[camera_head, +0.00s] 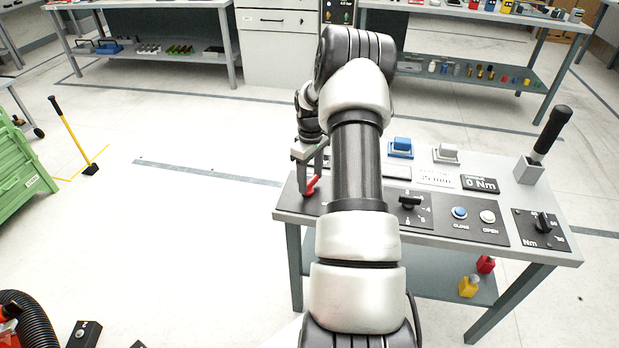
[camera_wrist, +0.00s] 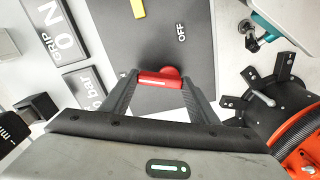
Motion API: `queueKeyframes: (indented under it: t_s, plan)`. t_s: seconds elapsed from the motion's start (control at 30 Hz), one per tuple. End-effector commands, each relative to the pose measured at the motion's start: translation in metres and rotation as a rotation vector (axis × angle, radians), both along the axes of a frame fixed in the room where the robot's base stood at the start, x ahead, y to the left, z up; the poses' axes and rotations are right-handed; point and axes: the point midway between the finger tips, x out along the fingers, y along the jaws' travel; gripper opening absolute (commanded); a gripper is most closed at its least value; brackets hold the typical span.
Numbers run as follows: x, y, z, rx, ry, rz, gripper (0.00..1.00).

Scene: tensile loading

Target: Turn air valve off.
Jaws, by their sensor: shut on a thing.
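The air valve's red handle (camera_wrist: 160,77) is between the fingers of my gripper (camera_wrist: 158,82) in the wrist view. The fingers are shut on it, one on each side. The handle sits on a dark grey panel (camera_wrist: 118,40) marked OFF, with a yellow mark above the handle. In the head view the red handle (camera_head: 310,186) shows at the left end of the bench panel, under my gripper (camera_head: 311,172). My arm hides part of the panel there.
The control bench (camera_head: 560,258) also carries a black knob (camera_head: 409,201), blue and white buttons and an upright black lever (camera_head: 552,130). Clear floor lies left of the bench.

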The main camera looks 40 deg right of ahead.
Motion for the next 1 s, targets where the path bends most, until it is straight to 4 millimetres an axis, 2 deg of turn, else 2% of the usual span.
queueKeyframes:
  t_s: [1.0]
  plan:
    - [-0.012,0.002,0.001,-0.001,-0.003,-0.941,0.32]
